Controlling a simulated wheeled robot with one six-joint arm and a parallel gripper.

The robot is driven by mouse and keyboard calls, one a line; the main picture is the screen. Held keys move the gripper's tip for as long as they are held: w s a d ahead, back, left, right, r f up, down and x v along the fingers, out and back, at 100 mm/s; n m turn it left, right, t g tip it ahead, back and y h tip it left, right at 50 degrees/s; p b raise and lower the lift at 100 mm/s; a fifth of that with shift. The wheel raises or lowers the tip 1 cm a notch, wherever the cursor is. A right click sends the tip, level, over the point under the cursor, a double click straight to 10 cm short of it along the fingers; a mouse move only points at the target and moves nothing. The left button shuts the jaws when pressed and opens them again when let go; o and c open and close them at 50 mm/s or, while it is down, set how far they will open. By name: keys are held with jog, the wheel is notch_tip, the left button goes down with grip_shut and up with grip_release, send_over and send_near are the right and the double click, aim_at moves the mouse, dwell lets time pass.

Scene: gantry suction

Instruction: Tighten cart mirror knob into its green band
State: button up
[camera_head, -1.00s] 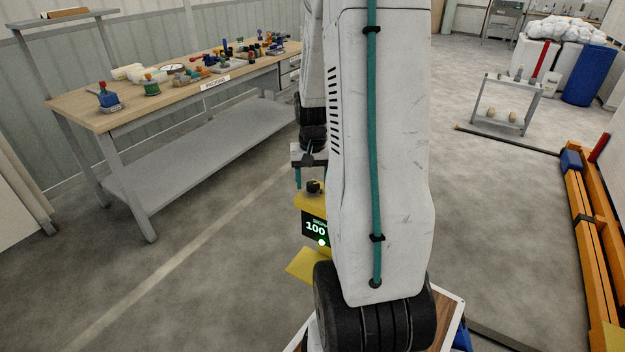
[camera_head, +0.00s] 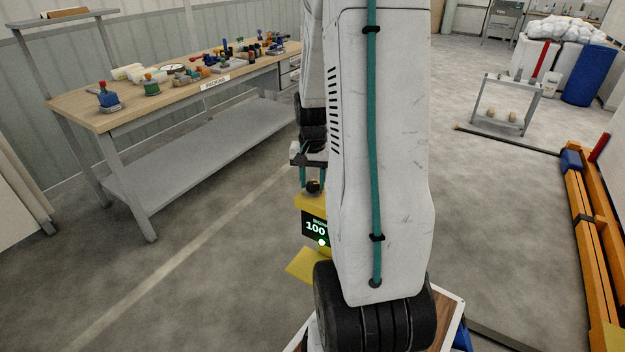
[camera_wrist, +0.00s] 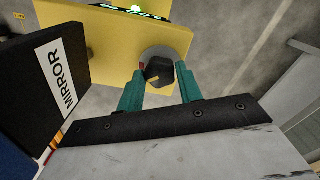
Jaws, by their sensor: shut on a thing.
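The black mirror knob (camera_head: 313,187) sits on top of the yellow cart unit (camera_head: 312,203) in the head view. In the wrist view, the dark faceted knob (camera_wrist: 159,71) stands on a grey round base on the yellow surface (camera_wrist: 100,35). My gripper (camera_wrist: 160,74) has its two teal fingers on either side of the knob and is shut on it. The gripper also shows in the head view (camera_head: 309,180), partly behind my arm. A black panel (camera_wrist: 62,78) with a white MIRROR label stands at the left. I cannot make out a green band on the knob's base.
A workbench (camera_head: 130,108) with several small items stands at the left. Orange beams (camera_head: 585,240) lie at the right. A small rack (camera_head: 500,105) stands further back. Open floor lies between.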

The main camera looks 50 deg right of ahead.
aim_at(313, 183)
jog(key=o, duration=1)
jog(key=shift+r, duration=0.1)
notch_tip(313, 183, up, 8)
jog(key=shift+f, duration=0.15)
jog(key=s+a+r+n, duration=0.4)
jog(key=a, duration=0.6)
jog(key=s+a+r+n+t, duration=0.1)
jog(key=s+a+r+n, duration=0.3)
jog(key=a, duration=0.6)
jog(key=s+a+r+n, duration=0.4)
jog(key=a, duration=0.6)
jog(key=shift+s+a+r, duration=0.15)
jog(key=shift+s, duration=0.1)
